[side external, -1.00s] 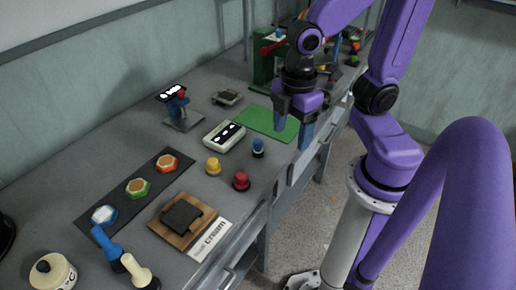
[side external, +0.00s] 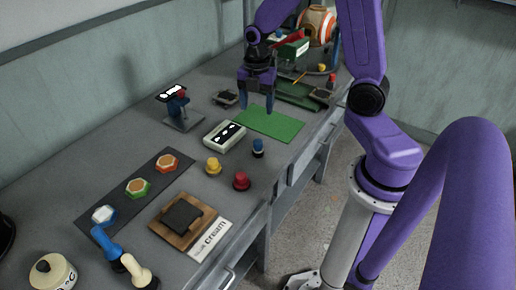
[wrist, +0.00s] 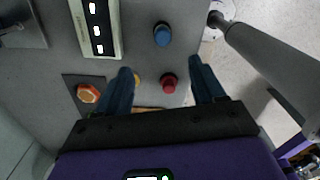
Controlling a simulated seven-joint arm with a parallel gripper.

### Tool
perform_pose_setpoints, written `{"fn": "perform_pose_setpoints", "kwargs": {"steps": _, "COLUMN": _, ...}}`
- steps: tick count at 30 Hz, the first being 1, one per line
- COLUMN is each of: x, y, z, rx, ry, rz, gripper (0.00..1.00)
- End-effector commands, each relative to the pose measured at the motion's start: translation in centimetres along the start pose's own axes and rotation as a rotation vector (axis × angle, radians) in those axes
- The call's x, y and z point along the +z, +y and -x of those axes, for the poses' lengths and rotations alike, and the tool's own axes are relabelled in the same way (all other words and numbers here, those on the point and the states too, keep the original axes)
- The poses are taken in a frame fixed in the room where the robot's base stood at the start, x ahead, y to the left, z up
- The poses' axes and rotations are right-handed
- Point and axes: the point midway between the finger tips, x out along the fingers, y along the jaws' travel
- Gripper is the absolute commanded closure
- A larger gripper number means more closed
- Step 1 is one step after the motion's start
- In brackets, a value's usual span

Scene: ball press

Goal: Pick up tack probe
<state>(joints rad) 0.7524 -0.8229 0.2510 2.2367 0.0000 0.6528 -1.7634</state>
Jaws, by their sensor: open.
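No thing is labelled as the tack probe, so I cannot tell for sure which one it is. Three small knobbed pieces stand upright on the bench: blue (side external: 258,148), yellow (side external: 213,166) and red (side external: 242,181). A blue handled piece (side external: 107,245) and a cream handled piece (side external: 139,272) are at the lower left. My gripper (side external: 257,108) is open and empty above the green mat (side external: 280,126), behind the knobbed pieces. In the wrist view, the blue piece (wrist: 162,35) and red piece (wrist: 169,83) show beyond and between my fingers; the yellow one (wrist: 136,79) is partly hidden.
A white display box (side external: 224,136) stands left of the mat. A blue stand (side external: 180,112) is farther back. A dark strip with hexagonal pads (side external: 138,188) and a wooden block (side external: 182,219) lie nearer. Cluttered fixtures, including an orange-and-white round machine (side external: 317,25), fill the far end.

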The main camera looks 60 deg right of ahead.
Motion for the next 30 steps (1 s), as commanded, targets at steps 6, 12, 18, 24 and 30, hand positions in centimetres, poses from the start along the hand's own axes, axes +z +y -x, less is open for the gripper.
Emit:
{"fn": "perform_pose_setpoints", "kwargs": {"steps": 6, "x": -0.1, "y": -0.2, "z": -3.6, "rx": -0.008, "ry": 0.001, "rz": -0.001, "gripper": 0.32}}
{"fn": "perform_pose_setpoints", "kwargs": {"steps": 12, "x": -0.1, "y": -0.2, "z": -6.6, "rx": -0.007, "ry": 0.001, "rz": -0.001, "gripper": 0.32}}
{"fn": "perform_pose_setpoints", "kwargs": {"steps": 18, "x": -0.1, "y": -0.2, "z": -9.4, "rx": -0.006, "ry": 0.001, "rz": -0.001, "gripper": 0.32}}
{"fn": "perform_pose_setpoints", "kwargs": {"steps": 24, "x": -0.1, "y": -0.2, "z": -11.0, "rx": -0.003, "ry": 0.0, "rz": -0.001, "gripper": 0.32}}
{"fn": "perform_pose_setpoints", "kwargs": {"steps": 30, "x": -0.1, "y": -0.2, "z": -11.8, "rx": -0.002, "ry": 0.0, "rz": -0.001, "gripper": 0.32}}
